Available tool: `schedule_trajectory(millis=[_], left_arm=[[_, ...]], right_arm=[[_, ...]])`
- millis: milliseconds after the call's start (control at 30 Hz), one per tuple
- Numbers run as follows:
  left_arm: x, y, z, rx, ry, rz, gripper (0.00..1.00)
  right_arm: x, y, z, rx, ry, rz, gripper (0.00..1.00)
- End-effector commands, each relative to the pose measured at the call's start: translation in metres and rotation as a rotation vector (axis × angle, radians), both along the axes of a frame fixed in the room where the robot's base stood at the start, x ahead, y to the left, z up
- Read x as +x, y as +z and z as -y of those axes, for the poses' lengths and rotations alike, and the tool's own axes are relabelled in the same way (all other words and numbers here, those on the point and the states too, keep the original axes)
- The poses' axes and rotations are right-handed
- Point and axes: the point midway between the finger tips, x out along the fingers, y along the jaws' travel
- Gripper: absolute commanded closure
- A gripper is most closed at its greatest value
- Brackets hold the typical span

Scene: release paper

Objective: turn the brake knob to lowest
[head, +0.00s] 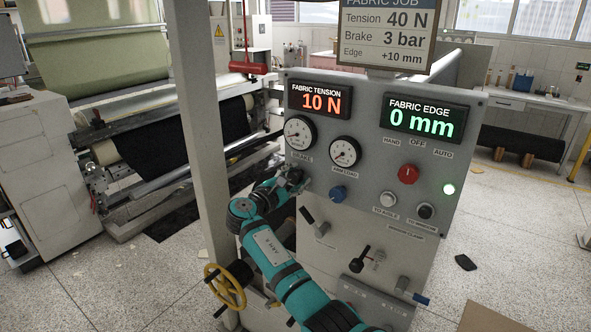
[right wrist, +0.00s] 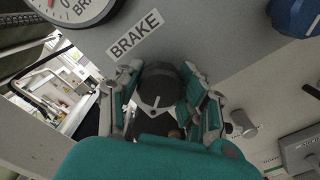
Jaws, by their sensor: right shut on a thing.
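The black brake knob (right wrist: 158,84) sits on the grey panel just under the BRAKE label (right wrist: 135,35) in the right wrist view. A pale pointer line shows on its face. My right gripper (head: 292,180) is at the panel's left edge in the head view, below the brake gauge (head: 300,132), and covers most of the knob there. In the right wrist view its fingers (right wrist: 162,100) are shut on the knob from both sides. The brake gauge's needle is too small to read surely. My left gripper is not in view.
A blue knob (head: 337,193) lies close to the right of my gripper. A red selector (head: 408,174), levers (head: 360,259) and a yellow handwheel (head: 225,287) are nearby. A grey post (head: 200,120) stands left. The displays read 10 N (head: 321,102) and 0 mm (head: 424,119).

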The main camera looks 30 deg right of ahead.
Motion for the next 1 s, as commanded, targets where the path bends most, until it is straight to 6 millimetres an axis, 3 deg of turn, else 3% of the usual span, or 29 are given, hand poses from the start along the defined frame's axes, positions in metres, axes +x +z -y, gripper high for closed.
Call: schedule_trajectory(millis=[300,867,900,1000], left_arm=[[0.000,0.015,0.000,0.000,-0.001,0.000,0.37],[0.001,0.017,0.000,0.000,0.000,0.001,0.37],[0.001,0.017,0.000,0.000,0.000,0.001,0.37],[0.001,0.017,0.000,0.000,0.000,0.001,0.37]], right_arm=[[0.000,0.002,0.000,-0.051,0.001,-0.119,0.95],[0.000,0.000,0.000,-0.062,0.001,-0.147,0.95],[0.000,0.000,0.000,-0.062,0.001,-0.147,0.59],[0.000,0.000,0.000,-0.061,0.001,-0.146,0.46]])
